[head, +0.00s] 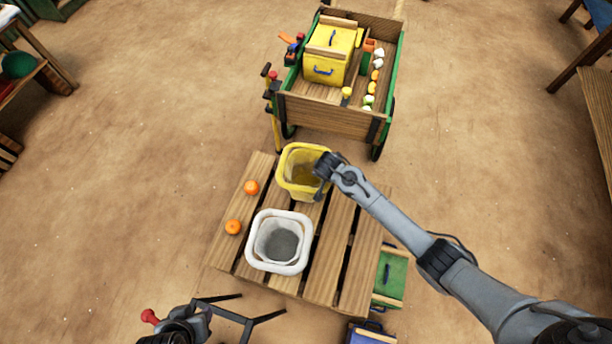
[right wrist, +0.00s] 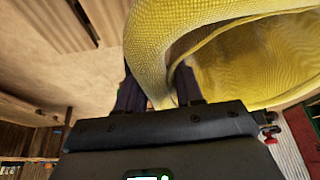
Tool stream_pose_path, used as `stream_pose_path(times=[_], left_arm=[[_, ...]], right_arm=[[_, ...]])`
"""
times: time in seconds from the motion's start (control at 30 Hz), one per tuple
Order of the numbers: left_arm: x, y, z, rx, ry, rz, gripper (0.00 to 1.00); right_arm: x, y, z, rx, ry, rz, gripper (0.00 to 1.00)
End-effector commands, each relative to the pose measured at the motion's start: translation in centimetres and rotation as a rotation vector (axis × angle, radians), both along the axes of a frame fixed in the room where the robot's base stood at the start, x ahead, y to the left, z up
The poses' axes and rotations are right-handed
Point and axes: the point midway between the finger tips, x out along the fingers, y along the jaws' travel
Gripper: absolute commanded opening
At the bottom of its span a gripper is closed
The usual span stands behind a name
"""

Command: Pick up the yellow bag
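The yellow bag (head: 301,155) is an open-topped woven bag at the back of the slatted wooden table (head: 335,240). My right gripper (head: 322,178) is at the bag's right rim. In the right wrist view the bag's rim (right wrist: 165,45) runs down between the two fingers (right wrist: 158,95), which look closed on it. The fingertips are hidden by the bag. Whether the bag's base touches the table is hard to tell. My left gripper (head: 264,303) is open and empty, low at the table's front left corner.
A white bin (head: 258,257) stands in front of the bag. Two oranges (head: 251,187) (head: 233,227) lie to the left. A wooden cart (head: 327,114) behind holds a yellow box (head: 325,70) and produce. A green crate (head: 391,275) sits at the right.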

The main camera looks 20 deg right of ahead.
Motion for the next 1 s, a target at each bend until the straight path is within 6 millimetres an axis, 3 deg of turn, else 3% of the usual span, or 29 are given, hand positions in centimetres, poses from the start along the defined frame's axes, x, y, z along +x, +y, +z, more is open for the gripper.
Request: stream_pose_path(times=[0.03,0.13,0.67,0.93,1.0], left_arm=[[0.0,0.0,0.0,0.000,0.000,0.000,0.43],[0.0,0.0,0.0,0.000,0.000,0.000,0.43],[0.0,0.0,-0.3,0.000,0.000,0.000,0.43],[0.0,0.0,1.1,0.000,0.000,0.000,0.43],[0.0,0.0,1.6,-0.001,0.001,0.000,0.43]], right_arm=[[0.0,0.0,0.0,0.000,0.000,0.000,0.13],[0.0,0.0,0.0,0.000,0.000,0.000,0.00],[0.1,0.0,0.5,0.000,-0.001,0.001,0.00],[0.1,0.1,4.8,0.003,-0.003,0.000,0.00],[-1.1,-1.0,5.6,0.002,0.002,-0.002,0.00]])
